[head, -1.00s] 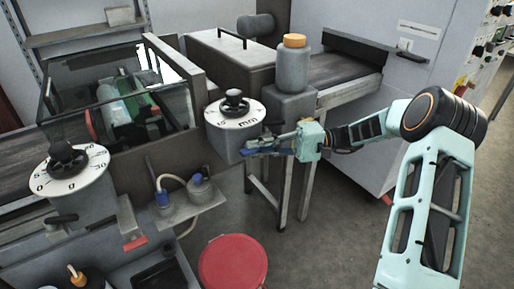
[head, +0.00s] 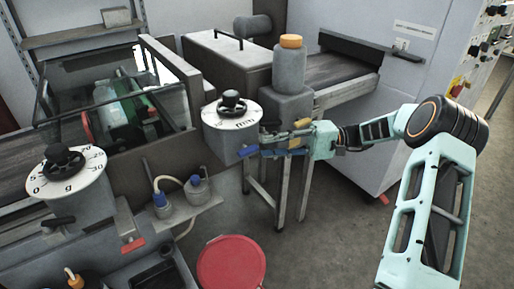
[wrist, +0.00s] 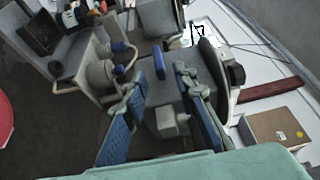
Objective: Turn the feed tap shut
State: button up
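The likely feed tap is a blue lever on the side of a grey box with a white dial. The lever (head: 248,153) shows low on that box in the head view. In the wrist view the blue lever (wrist: 159,66) stands just beyond my fingertips, roughly between them. My gripper (head: 264,145) is beside the box's right side. In the wrist view my gripper (wrist: 157,86) is open, its two blue-padded fingers apart on either side of the grey box. I cannot tell whether a finger touches the lever. Its mounting is partly hidden.
A grey bottle with an orange cap (head: 289,65) stands on a block behind my gripper. A second dial (head: 66,172) is at the left. Blue-collared fittings (head: 198,189) sit on a shelf below. A red round lid (head: 231,262) is in front. Floor to the right is open.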

jog(key=v, duration=0.7)
jog(key=shift+d, duration=0.1)
